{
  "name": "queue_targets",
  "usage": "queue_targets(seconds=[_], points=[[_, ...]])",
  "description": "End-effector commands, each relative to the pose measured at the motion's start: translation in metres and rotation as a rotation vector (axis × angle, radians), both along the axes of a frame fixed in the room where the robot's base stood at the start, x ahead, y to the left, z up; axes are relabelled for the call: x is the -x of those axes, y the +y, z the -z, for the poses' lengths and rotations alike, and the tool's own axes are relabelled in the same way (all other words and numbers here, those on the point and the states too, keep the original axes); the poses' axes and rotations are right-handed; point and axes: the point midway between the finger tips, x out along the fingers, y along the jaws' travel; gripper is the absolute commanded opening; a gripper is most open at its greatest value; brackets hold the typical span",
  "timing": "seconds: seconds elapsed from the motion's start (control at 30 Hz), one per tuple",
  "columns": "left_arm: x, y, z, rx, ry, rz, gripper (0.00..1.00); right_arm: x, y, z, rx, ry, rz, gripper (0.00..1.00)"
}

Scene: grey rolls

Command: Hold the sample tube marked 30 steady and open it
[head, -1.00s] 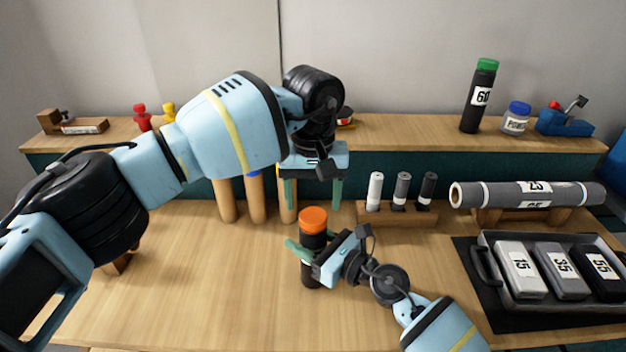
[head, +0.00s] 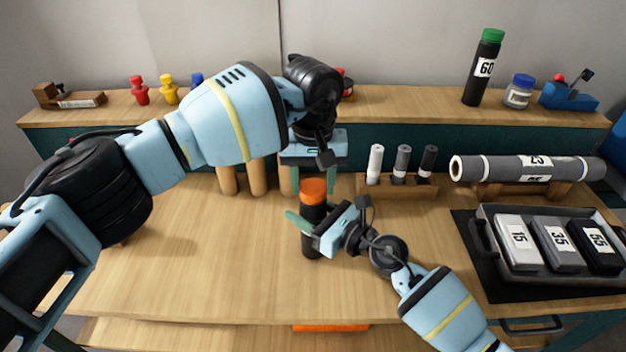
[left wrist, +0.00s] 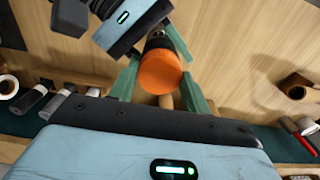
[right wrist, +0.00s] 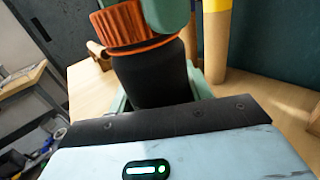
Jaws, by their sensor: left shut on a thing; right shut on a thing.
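The sample tube (head: 313,240) stands upright near the middle of the table, black with an orange screw cap (head: 314,188). Its number does not show. My right gripper (head: 309,224) is shut on the tube's body from the right side. The right wrist view shows the black body (right wrist: 152,78) between its fingers, with the ribbed cap (right wrist: 120,25) above. My left gripper (head: 314,179) points down from above and is shut on the cap. The left wrist view shows the cap (left wrist: 160,72) between the green fingers.
Behind stand a rack (head: 398,187) with small tubes and a grey roll (head: 525,169) on a cradle. A tray (head: 482,236) with numbered blocks lies at right. A green-capped tube marked 60 (head: 483,68) stands on the shelf. The table's front left is clear.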

Motion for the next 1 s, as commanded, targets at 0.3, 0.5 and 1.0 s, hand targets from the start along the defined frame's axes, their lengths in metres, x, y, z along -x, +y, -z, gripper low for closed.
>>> queue_targets(seconds=[0.3,0.5,1.0], points=[[0.0000,0.0005,-0.0003,-0.001,0.001,-0.238,0.20,-0.0001,-0.0003,0.0007,0.000,0.001,0.001,0.00],[0.0001,0.0007,-0.0003,-0.002,0.000,-0.567,0.20,-0.0001,-0.0005,0.0007,0.000,0.001,0.001,0.00],[0.0004,0.0004,-0.0011,-0.001,0.000,-1.385,0.20,-0.0004,-0.0007,0.0008,0.000,0.001,0.002,0.00]])
